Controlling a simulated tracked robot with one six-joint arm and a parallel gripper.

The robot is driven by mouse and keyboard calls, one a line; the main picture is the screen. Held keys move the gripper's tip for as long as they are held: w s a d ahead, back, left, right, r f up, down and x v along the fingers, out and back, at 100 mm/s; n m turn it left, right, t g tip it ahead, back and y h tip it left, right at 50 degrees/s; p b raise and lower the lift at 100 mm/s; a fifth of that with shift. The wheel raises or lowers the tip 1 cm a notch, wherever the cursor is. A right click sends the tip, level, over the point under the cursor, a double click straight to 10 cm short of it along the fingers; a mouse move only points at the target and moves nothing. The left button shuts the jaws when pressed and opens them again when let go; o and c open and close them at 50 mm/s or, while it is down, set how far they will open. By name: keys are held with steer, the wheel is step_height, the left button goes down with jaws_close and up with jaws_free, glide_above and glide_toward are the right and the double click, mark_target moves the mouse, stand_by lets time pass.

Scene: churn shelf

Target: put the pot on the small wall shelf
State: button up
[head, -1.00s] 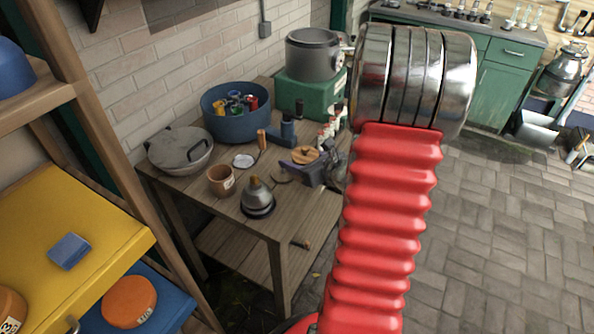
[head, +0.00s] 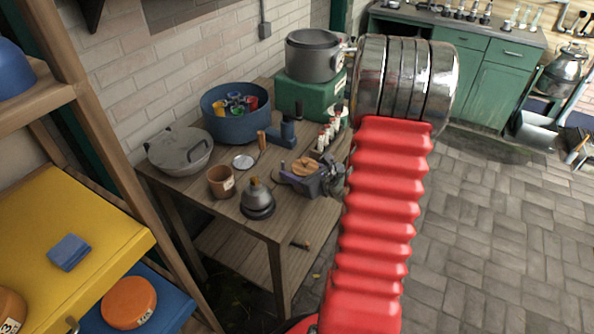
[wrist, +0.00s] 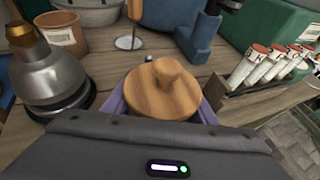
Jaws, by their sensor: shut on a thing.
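My gripper (head: 308,178) is over the right part of the wooden workbench, its purple fingers around a round thing with a wooden, knobbed top (head: 304,166). In the wrist view this wooden top (wrist: 163,90) sits between the fingers, and its lower body is hidden. I cannot tell whether it touches the bench or is the task's pot. A brown labelled pot (head: 221,182) stands apart on the bench, and a grey pot (head: 312,56) sits on a green box. A dark piece (head: 91,10) on the wall at the top left may belong to the small shelf; its top is out of view.
On the workbench (head: 184,186) stand a lidded grey pan (head: 180,150), a blue tub (head: 236,124), a grey cone-shaped vessel (head: 257,199), a blue stand (head: 288,131) and several red-capped vials (head: 328,134). A yellow shelf (head: 110,235) is at the left.

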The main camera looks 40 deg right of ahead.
steer(key=shift+f, duration=0.15)
steer(key=o, duration=1.3)
steer(key=v, duration=1.3)
steer(key=shift+s+a, duration=0.15)
steer(key=shift+s, duration=0.25)
steer(key=shift+o, duration=0.3)
